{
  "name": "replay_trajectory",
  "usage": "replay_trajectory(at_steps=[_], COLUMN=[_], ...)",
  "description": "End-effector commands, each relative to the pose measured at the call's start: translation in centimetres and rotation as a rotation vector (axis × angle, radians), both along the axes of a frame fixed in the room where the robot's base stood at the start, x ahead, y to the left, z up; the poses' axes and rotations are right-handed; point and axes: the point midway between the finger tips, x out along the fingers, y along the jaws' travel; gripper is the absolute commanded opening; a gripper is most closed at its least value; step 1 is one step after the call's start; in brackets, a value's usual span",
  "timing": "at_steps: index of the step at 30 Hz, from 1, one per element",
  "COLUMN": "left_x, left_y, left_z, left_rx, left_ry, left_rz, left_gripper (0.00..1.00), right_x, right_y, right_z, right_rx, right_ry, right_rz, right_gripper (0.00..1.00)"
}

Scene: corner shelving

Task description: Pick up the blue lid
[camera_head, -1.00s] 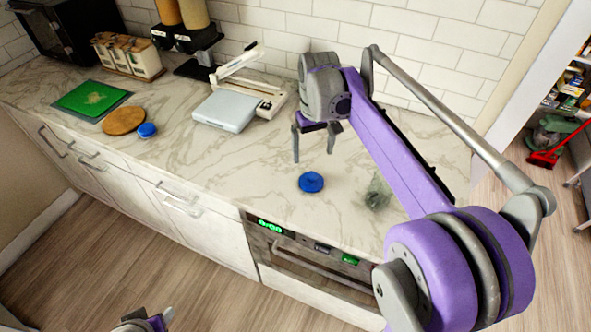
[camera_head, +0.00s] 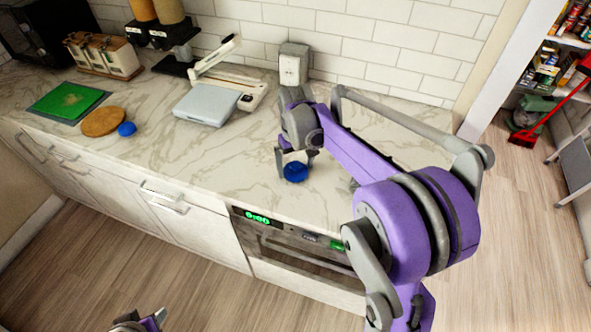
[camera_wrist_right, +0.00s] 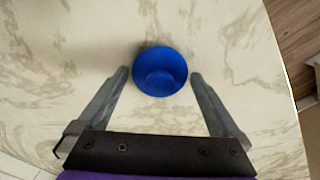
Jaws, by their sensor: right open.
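A round blue lid (camera_head: 295,172) lies on the marble counter near its front edge, above the oven. In the right wrist view the blue lid (camera_wrist_right: 160,71) sits between and slightly beyond the fingertips, with a gap on each side. My right gripper (camera_head: 296,166) is open around the lid's near area, pointing down. Its two grey fingers also show in the right wrist view (camera_wrist_right: 160,75). A second blue round piece (camera_head: 127,129) lies on the counter at the left. My left gripper (camera_head: 150,321) shows only in part at the bottom edge; its jaws are unclear.
A round wooden board (camera_head: 103,121), a green mat (camera_head: 67,101) and a pale scale-like box (camera_head: 207,104) stand left on the counter (camera_head: 180,160). The counter around the lid is mostly clear.

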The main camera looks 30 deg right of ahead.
Motion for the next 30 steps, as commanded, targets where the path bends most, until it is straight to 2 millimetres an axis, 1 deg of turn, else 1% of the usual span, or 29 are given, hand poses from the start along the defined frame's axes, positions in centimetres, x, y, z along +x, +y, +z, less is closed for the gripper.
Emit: replay_trajectory(at_steps=[4, 15, 23, 26, 30], left_x=[0.0, 0.0, 0.0, 0.0, 0.1], left_y=[0.0, 0.0, 0.0, 0.0, 0.0], left_z=[0.0, 0.0, 0.0, 0.1, 0.3], left_rx=[0.000, 0.000, 0.000, 0.000, 0.000], left_ry=[0.000, 0.000, 0.000, -0.001, -0.002], left_rz=[0.000, 0.000, 0.000, 0.000, 0.000], left_gripper=[0.51, 0.51, 0.51, 0.51, 0.51], right_x=[0.0, 0.0, 0.0, 0.0, 0.0], right_y=[0.0, 0.0, 0.0, 0.0, 0.0], right_z=[0.0, 0.1, 0.4, 1.5, 4.3], right_rx=[0.000, 0.000, 0.000, 0.000, 0.000], right_ry=[0.000, 0.000, 0.000, 0.000, -0.001], right_rz=[0.000, 0.000, 0.000, -0.001, -0.001], right_gripper=[1.00, 0.34, 0.34, 0.34, 0.34])
